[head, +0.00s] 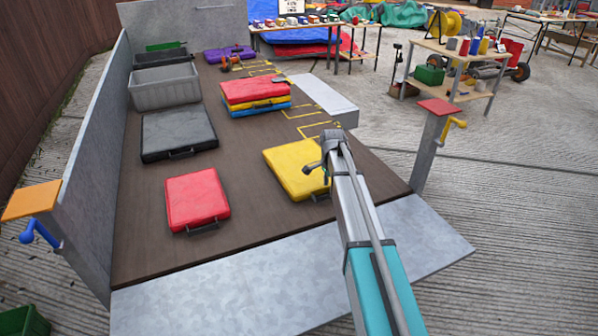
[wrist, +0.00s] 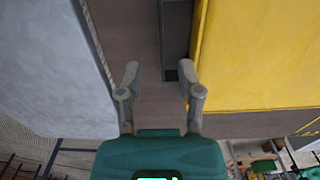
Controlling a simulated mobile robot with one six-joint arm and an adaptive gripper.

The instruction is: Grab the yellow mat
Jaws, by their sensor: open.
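The yellow mat (head: 292,172) lies flat on the brown trailer bed, near its front right, with a dark handle (head: 320,196) on its near side. My gripper (head: 316,170) is at the mat's right side in the head view, partly covering that edge. In the wrist view the yellow mat (wrist: 258,55) fills the upper right. My gripper (wrist: 160,72) is open with nothing held between its two fingers. The right fingertip overlaps a dark bar, apparently the handle (wrist: 180,70), beside the mat. I cannot tell whether it touches.
A red mat (head: 196,198) and a black case (head: 178,132) lie to the left. A stack with a red top mat (head: 254,90) is behind. A grey crate (head: 164,88) stands farther back. A grey ramp (head: 300,270) borders the bed's front; grey posts stand at its corners.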

